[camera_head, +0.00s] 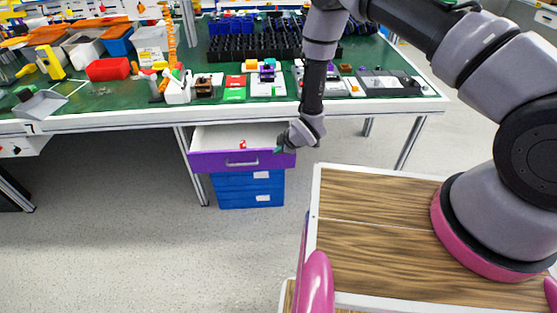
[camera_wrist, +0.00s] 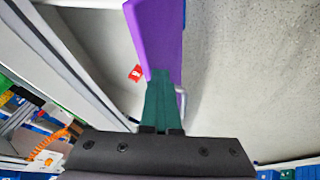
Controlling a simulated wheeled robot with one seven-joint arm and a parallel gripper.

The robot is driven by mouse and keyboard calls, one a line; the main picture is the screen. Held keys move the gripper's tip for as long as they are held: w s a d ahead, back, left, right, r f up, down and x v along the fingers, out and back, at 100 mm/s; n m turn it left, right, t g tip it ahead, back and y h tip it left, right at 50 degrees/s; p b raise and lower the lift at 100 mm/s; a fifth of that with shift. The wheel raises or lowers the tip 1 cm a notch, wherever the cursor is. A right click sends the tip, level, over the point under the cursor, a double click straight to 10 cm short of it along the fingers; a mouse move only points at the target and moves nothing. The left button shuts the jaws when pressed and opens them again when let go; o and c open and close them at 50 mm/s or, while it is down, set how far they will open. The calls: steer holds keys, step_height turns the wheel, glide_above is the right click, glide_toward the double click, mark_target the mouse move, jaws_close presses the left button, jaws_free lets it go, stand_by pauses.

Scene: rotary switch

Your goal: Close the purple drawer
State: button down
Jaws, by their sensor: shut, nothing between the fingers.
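The purple drawer (camera_head: 222,161) is the top drawer of a cabinet under the workbench. It stands pulled out, with its white inside showing and a small red item (camera_head: 242,144) in it. My gripper (camera_head: 281,149) is at the right end of the drawer's front, its green fingers shut and empty. In the wrist view the purple drawer front (camera_wrist: 158,35) runs up from the shut fingertips (camera_wrist: 160,75), which overlap it; I cannot tell whether they touch it. The silver handle (camera_wrist: 182,100) shows beside the fingers. The red item (camera_wrist: 136,73) lies on the other side of the front.
Blue drawers (camera_head: 248,190) below the purple one are shut. The green-topped workbench (camera_head: 120,103) above holds bins, tools and several small parts. My wood-topped base is at the lower right. The grey floor (camera_head: 130,220) left of the cabinet is clear.

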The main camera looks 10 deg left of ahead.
steer(key=w+a, duration=0.2)
steer(key=w, duration=1)
steer(key=shift+a, duration=0.4)
